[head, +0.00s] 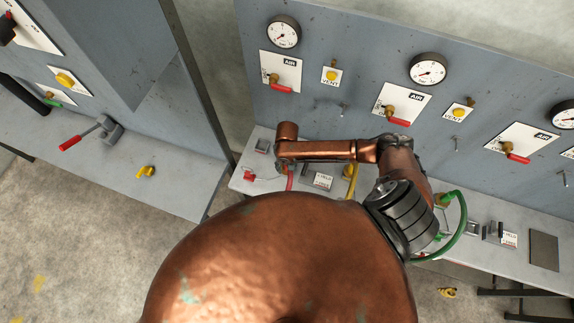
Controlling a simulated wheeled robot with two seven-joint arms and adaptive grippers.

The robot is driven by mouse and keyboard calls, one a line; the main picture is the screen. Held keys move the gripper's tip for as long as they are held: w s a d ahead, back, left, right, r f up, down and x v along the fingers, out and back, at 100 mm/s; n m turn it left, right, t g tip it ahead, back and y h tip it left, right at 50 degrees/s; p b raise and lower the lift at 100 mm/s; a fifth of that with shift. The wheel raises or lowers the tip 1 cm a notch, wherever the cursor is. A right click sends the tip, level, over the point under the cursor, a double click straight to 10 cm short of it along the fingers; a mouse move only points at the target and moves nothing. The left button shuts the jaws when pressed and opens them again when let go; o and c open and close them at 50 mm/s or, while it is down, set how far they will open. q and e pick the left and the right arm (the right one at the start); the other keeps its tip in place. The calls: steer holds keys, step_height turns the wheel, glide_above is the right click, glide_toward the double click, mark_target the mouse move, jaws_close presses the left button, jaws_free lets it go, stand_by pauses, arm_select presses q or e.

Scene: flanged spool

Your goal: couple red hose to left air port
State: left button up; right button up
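A short piece of red hose (290,182) shows at the bench, just below the end of my copper arm. The rest of it is hidden behind that arm. The left air port, a brass fitting (273,78) above a red lever, sits on the white AIR plate at the left of the grey panel. Nothing visible is attached to its front. One copper arm of mine folds across the middle, its far end over the bench's left part. I cannot make out either gripper; one may be hidden behind the arm's end.
A yellow hose (351,184) and a looped green hose (463,222) are at the bench. Gauges, VENT knobs (331,75) and further AIR plates (402,104) line the panel. A second cabinet (110,60) stands at the left, with a red-handled clamp (100,130) on its ledge.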

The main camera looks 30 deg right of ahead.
step_height(320, 180, up, 12)
stand_by(0.7)
steer(key=shift+f, duration=0.1)
stand_by(0.4)
